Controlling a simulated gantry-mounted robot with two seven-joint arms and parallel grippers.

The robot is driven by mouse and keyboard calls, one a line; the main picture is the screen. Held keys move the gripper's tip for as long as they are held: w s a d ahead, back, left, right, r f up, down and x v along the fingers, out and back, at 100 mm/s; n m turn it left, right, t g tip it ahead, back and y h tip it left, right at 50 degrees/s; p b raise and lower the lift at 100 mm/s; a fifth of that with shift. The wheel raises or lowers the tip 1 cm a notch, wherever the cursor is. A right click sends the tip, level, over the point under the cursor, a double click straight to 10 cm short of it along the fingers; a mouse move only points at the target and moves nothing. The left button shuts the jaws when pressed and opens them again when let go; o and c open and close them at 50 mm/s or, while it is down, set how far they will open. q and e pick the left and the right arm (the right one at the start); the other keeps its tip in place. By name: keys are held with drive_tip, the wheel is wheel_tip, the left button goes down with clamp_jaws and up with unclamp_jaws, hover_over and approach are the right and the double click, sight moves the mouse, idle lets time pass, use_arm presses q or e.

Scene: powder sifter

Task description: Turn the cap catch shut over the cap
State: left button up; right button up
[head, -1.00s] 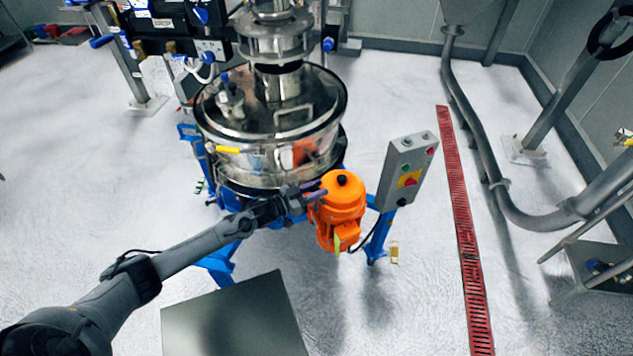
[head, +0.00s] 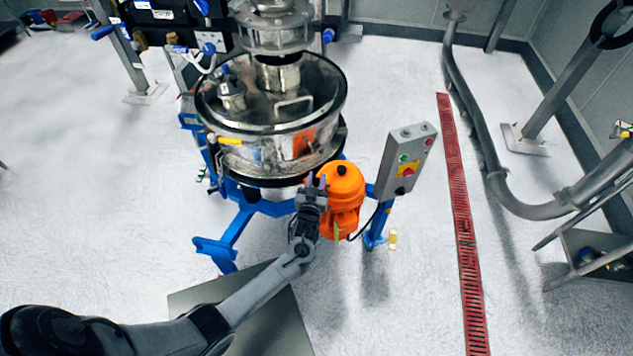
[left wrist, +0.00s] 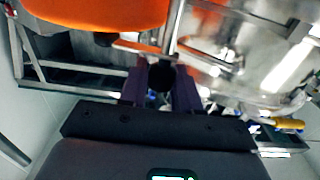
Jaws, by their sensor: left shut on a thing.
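The powder sifter (head: 270,130) is a round steel drum on a blue frame. My left gripper (head: 316,181) is at its lower front rim, just left of the orange motor (head: 342,192). In the left wrist view its purple fingers (left wrist: 161,82) are shut on a small part, apparently the cap catch, mostly hidden between them. A thin metal strip (left wrist: 135,47) shows just beyond the fingertips. The cap cannot be made out. My right gripper is in neither view.
A grey control box (head: 405,160) stands right of the motor. A yellow handle (head: 229,141) sits on the drum's left side. A grey plate (head: 190,297) lies under my left arm.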

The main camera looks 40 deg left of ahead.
use_arm(q)
drive_tip(key=shift+n+g+y+b, duration=0.35)
drive_tip(key=shift+n+g+y, duration=0.2)
drive_tip(key=shift+y, duration=0.25)
drive_tip(key=shift+n, duration=0.25)
drive_tip(key=o, duration=0.9)
drive_tip(key=v, duration=1)
drive_tip(key=shift+s+d, duration=0.25)
drive_tip(key=shift+d, duration=0.1)
